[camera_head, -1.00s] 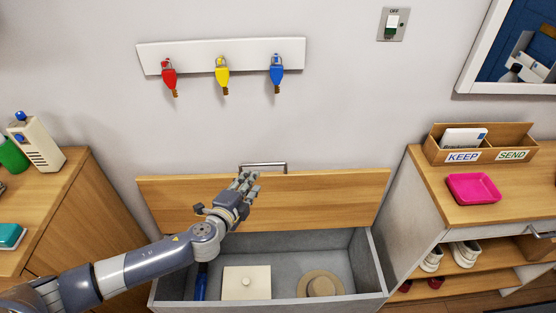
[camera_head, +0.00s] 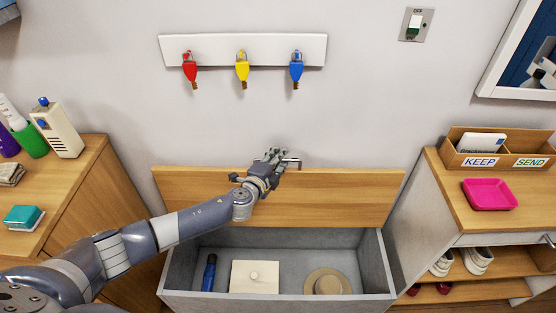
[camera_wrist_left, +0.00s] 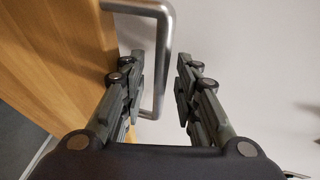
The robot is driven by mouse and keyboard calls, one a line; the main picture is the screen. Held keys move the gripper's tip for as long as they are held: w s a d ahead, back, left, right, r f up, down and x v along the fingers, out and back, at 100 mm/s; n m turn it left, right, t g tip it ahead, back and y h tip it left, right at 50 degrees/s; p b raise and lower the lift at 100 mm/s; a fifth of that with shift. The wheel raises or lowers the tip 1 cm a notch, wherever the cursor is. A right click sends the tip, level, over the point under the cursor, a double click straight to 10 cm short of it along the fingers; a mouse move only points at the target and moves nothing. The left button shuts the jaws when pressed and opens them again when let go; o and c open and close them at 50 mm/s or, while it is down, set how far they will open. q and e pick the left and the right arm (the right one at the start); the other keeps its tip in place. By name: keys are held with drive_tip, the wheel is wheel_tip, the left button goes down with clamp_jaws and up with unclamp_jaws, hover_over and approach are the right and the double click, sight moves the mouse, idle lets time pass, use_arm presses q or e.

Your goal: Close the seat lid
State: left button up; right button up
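The wooden seat lid (camera_head: 340,197) stands raised at the back of the grey storage box (camera_head: 375,265), leaning near the wall. Its metal bar handle (camera_head: 294,163) is at the lid's top edge; the handle (camera_wrist_left: 162,60) also shows in the left wrist view. My left gripper (camera_head: 274,156) is at the lid's top edge, beside the handle. In the left wrist view my left gripper (camera_wrist_left: 158,85) is open, with the handle's bar between or just beyond its fingers; contact is not visible. My right gripper is not in view.
The box holds a blue bottle (camera_head: 209,272), a white lidded box (camera_head: 255,277) and a hat (camera_head: 327,283). A wooden cabinet (camera_head: 85,190) stands left and a shelf unit (camera_head: 470,215) right. Keys hang on a rack (camera_head: 215,48) above.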

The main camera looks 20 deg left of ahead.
use_arm(q)
clamp_jaws()
